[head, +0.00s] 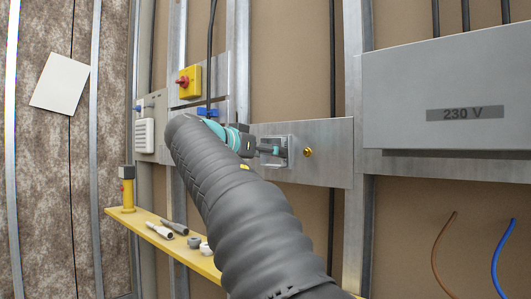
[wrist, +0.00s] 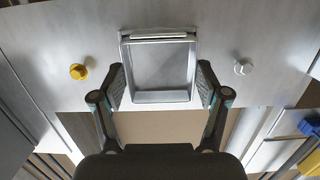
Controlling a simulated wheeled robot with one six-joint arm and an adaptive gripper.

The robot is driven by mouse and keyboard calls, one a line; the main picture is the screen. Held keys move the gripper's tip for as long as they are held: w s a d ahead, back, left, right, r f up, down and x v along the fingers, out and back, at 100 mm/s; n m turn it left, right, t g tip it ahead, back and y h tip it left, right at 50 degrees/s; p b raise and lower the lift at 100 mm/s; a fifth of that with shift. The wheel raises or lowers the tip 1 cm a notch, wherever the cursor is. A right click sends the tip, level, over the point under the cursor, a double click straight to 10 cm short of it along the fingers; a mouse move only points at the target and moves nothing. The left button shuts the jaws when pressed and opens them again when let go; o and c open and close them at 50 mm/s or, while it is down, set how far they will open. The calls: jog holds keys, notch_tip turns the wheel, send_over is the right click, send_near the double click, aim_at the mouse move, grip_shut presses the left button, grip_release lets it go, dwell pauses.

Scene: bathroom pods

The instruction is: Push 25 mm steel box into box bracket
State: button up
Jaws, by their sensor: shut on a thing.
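The steel box (wrist: 160,97) is a square, open-faced metal box between the two fingertips of my gripper (wrist: 163,86) in the wrist view. One finger lies along each side wall. In the head view my gripper (head: 264,149) reaches the box (head: 284,146) at the wall plate, partly hiding it. The box bracket appears to be the flat metal plate (head: 331,143) across the studs, also in the wrist view (wrist: 70,35). The box lies at the plate's opening, but I cannot tell how deep it sits.
A brass knob (head: 308,152) and a silver knob (wrist: 243,67) flank the box. A grey 230 V cabinet (head: 440,90) stands right. A yellow shelf (head: 150,222) with loose fittings runs below left. A yellow switch box (head: 190,82) sits above. Brown and blue wires (head: 500,250) hang lower right.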

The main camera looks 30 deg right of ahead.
jog(key=shift+w+d, duration=0.15)
jog(key=shift+d, duration=0.15)
jog(key=o, duration=1.2)
jog(key=v, duration=1.2)
